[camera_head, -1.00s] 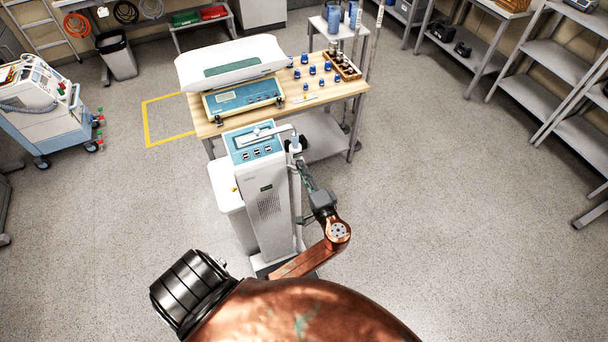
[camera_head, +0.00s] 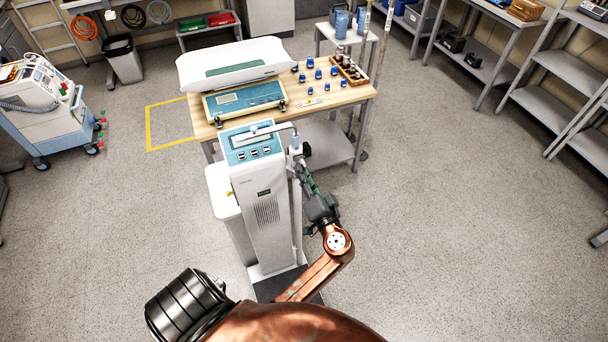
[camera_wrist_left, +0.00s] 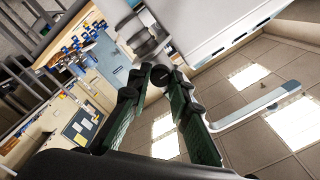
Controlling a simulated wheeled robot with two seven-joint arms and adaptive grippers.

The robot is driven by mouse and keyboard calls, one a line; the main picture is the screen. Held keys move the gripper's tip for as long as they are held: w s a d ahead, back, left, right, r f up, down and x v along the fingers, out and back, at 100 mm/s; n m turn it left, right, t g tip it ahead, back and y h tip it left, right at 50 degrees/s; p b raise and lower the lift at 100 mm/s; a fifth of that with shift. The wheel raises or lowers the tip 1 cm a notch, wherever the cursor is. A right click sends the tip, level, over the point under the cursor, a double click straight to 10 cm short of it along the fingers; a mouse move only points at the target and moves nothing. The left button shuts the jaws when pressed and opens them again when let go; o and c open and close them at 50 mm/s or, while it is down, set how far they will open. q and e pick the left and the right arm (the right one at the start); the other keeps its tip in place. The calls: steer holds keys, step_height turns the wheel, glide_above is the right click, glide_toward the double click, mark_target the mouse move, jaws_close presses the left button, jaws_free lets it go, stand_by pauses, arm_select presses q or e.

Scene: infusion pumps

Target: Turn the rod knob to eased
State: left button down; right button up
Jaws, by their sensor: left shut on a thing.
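The tall white column device (camera_head: 262,195) with a blue top panel stands in the middle of the head view. A thin rod rises along its right side, and the dark rod knob (camera_head: 306,150) sits near the rod's upper end. My left gripper (camera_head: 302,168), with green-sided fingers, reaches up to the knob from below. In the left wrist view the fingertips (camera_wrist_left: 163,74) are closed around the round black knob (camera_wrist_left: 161,76). The fingers hide part of the knob, and I cannot read its setting. My right gripper is not in view.
Behind the column stands a wooden-topped table (camera_head: 345,98) with a baby scale (camera_head: 243,97), several blue-capped bottles and a box of vials. A blue-white cart (camera_head: 45,115) is at left. Metal shelves (camera_head: 545,85) line the right. The floor to the right is clear.

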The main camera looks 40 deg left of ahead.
arm_select(q)
steer(key=shift+f, duration=0.1)
steer(key=c, duration=1.8)
jaws_free()
steer(key=shift+o, duration=0.2)
step_height(320, 180, up, 10)
steer(key=shift+r, duration=0.1)
